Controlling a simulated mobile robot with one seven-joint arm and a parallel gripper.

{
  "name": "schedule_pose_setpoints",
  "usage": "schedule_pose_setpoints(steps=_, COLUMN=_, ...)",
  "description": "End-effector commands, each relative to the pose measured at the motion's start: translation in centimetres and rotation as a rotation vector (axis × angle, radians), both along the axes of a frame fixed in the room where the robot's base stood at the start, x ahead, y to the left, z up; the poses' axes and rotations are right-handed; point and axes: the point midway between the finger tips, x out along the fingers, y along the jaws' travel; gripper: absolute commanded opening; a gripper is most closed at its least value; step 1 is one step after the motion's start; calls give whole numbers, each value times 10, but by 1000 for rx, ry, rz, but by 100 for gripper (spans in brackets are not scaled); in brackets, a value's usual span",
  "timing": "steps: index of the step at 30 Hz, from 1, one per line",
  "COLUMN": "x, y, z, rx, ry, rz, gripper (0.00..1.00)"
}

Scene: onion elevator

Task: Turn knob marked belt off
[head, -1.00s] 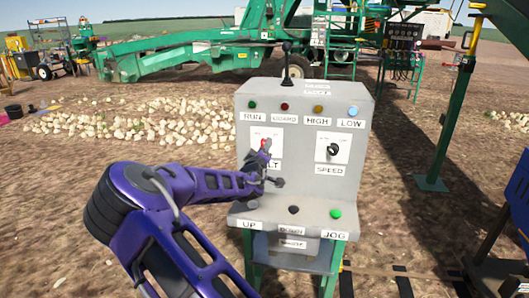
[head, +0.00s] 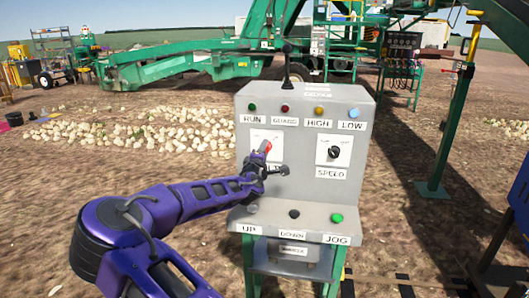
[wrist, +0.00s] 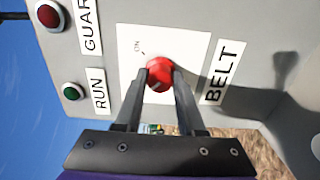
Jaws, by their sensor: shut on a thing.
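The belt knob is red and sits on a white plate on the grey control panel. In the head view the knob (head: 266,147) shows just past my gripper (head: 262,153), whose arm hides much of the BELT label below. In the wrist view the red knob (wrist: 160,74) is between the two fingertips of my gripper (wrist: 160,82), which is shut on it. The word ON shows on the plate (wrist: 192,50) beside the knob; no other marking is readable. The BELT label (wrist: 224,72) is clear in the wrist view.
A black speed knob (head: 334,152) is on the plate to the right. Indicator lamps line the top, with a black joystick (head: 287,65) above. The lower ledge carries a black button (head: 294,214) and a green JOG button (head: 337,218). Onions (head: 130,135) lie on the ground behind.

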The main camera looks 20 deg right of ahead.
Motion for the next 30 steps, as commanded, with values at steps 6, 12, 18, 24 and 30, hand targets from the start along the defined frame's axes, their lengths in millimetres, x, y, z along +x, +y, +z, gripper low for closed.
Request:
schedule_pose_setpoints(steps=6, x=-1, y=-1, z=-1, rx=-10, ry=9, rz=-2, gripper=0)
schedule_pose_setpoints(steps=12, x=-1, y=-1, z=-1, rx=-10, ry=9, rz=-2, gripper=0)
schedule_pose_setpoints(steps=18, x=0, y=-1, z=-1, rx=-10, ry=8, rz=-1, gripper=64)
schedule_pose_setpoints(steps=24, x=0, y=0, z=0, rx=-9, ry=8, rz=-1, gripper=69)
schedule_pose_setpoints(steps=30, x=-4, y=2, z=0, rx=-9, ry=7, rz=-1, gripper=69)
